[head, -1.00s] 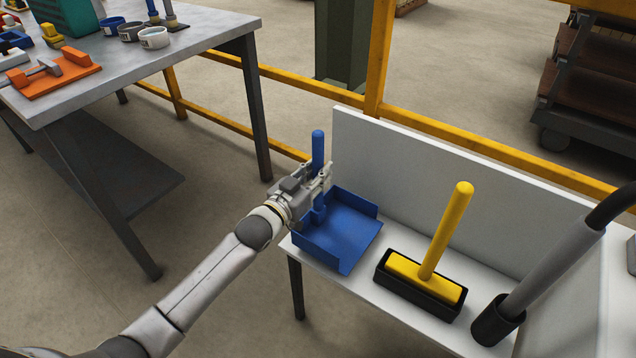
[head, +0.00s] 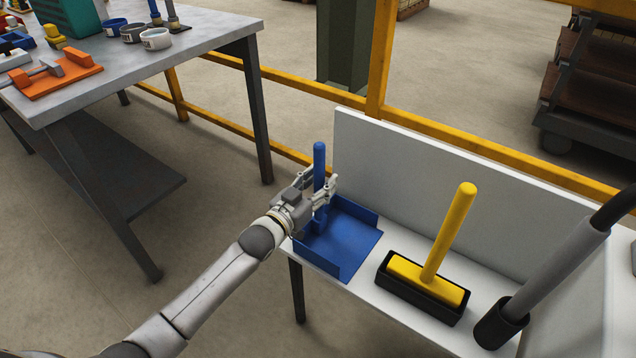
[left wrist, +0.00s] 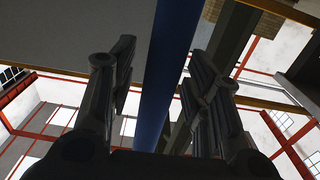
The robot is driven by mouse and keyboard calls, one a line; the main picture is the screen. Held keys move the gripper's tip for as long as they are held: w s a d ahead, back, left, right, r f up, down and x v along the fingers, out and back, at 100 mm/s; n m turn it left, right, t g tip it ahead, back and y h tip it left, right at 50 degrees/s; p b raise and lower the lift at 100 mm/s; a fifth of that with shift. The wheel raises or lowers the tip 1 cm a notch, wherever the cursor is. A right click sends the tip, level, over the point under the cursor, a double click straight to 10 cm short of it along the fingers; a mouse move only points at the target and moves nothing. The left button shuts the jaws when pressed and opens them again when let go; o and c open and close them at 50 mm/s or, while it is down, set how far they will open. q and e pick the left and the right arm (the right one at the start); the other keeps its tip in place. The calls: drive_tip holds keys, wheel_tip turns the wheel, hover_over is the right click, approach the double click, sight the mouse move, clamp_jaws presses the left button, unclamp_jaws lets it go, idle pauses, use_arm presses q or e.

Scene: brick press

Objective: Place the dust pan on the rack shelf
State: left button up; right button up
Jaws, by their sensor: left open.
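The blue dust pan (head: 345,245) rests on the left end of the white rack shelf (head: 362,292), its handle standing upright. My left gripper (head: 327,188) is open around the upright handle (head: 319,155), with a finger on either side. In the left wrist view the blue handle (left wrist: 165,75) runs between the two open fingers (left wrist: 155,100), with gaps visible beside it. My right gripper is not in view.
A yellow brush (head: 450,235) stands in a black tray right of the pan. A grey tool with a black end (head: 500,325) stands farther right. A white back panel (head: 450,185) rises behind the shelf. A grey workbench (head: 190,45) stands at the left.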

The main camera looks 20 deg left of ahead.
use_arm(q)
drive_tip(key=shift+s, duration=0.15)
drive_tip(key=shift+s+a, duration=0.15)
drive_tip(key=shift+s, duration=0.1)
drive_tip(key=p+v, duration=0.2)
drive_tip(key=v, duration=0.9)
drive_tip(key=s+a+f+n+g+y, duration=0.1)
drive_tip(key=s+f+g+y, duration=0.2)
drive_tip(key=f, duration=0.6)
drive_tip(key=s+f+n+g+y, duration=0.1)
drive_tip(key=s+f+g, duration=0.3)
drive_tip(key=f, duration=0.5)
drive_tip(key=s+f+g+y, duration=0.1)
drive_tip(key=s+f+g, duration=0.3)
drive_tip(key=s+f, duration=0.4)
drive_tip(key=s+f+g+y, duration=0.1)
drive_tip(key=s+f+g, duration=0.2)
drive_tip(key=s+f, duration=0.5)
drive_tip(key=s+d, duration=0.1)
drive_tip(key=s, duration=0.5)
drive_tip(key=shift+f+g, duration=0.2)
drive_tip(key=shift+g, duration=0.2)
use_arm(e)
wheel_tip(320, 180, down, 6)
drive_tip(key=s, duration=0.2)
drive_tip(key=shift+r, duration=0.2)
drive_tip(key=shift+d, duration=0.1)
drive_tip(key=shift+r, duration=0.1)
